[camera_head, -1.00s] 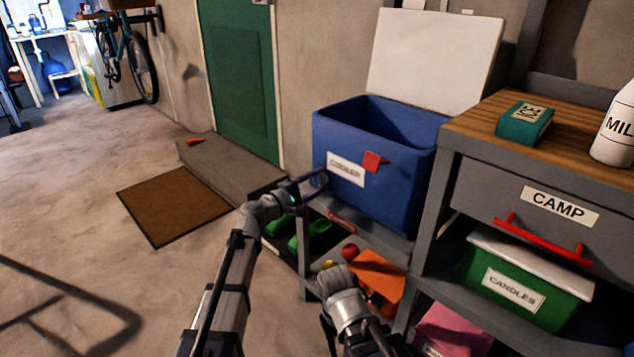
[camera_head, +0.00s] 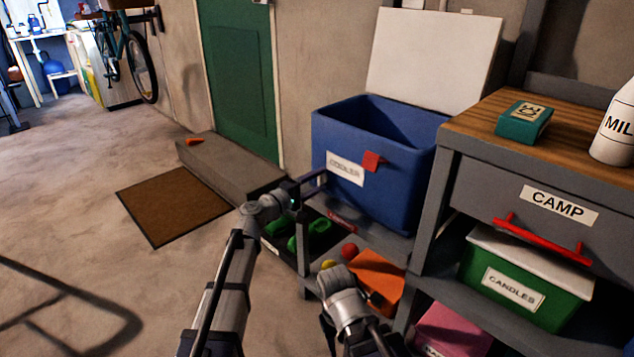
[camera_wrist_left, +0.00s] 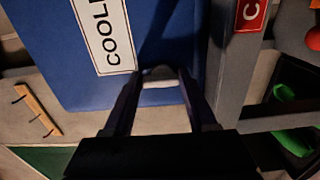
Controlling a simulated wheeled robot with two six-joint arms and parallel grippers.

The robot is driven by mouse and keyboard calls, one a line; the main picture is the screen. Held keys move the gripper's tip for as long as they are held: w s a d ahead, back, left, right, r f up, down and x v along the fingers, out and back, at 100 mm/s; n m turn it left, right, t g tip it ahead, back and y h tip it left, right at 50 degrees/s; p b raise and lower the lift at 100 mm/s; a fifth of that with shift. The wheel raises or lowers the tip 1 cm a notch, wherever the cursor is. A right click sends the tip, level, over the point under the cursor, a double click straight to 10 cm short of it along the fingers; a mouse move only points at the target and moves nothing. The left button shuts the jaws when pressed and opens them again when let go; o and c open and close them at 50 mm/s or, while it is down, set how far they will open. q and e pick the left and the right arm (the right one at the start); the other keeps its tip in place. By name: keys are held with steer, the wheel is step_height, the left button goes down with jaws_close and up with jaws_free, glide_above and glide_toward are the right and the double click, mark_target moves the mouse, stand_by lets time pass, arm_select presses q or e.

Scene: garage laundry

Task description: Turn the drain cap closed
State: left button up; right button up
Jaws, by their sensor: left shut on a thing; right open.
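The blue cooler (camera_head: 385,190) stands on a grey shelf with its white lid (camera_head: 435,60) raised. Its drain cap (camera_wrist_left: 160,77) is a small pale piece low on the labelled front, between my left finger tips in the left wrist view. My left gripper (camera_head: 318,178) is shut on the cap at the cooler's lower left in the head view. The cap is hidden there, and its turn angle cannot be read. My right gripper (camera_head: 376,299) is open, low in front of the orange box, with its fingers barely visible.
A red label (camera_head: 342,220) is on the shelf edge below the cooler. A black bin with green items (camera_head: 310,235) and an orange box (camera_head: 380,272) sit below. The CAMP drawer unit (camera_head: 540,210) stands at right. Open floor (camera_head: 90,230) lies left.

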arm_select(q)
steer(key=o, duration=1.4)
steer(key=shift+c, duration=0.2)
steer(key=v, duration=0.7)
steer(key=shift+s+a, duration=0.3)
steer(key=shift+s, duration=0.05)
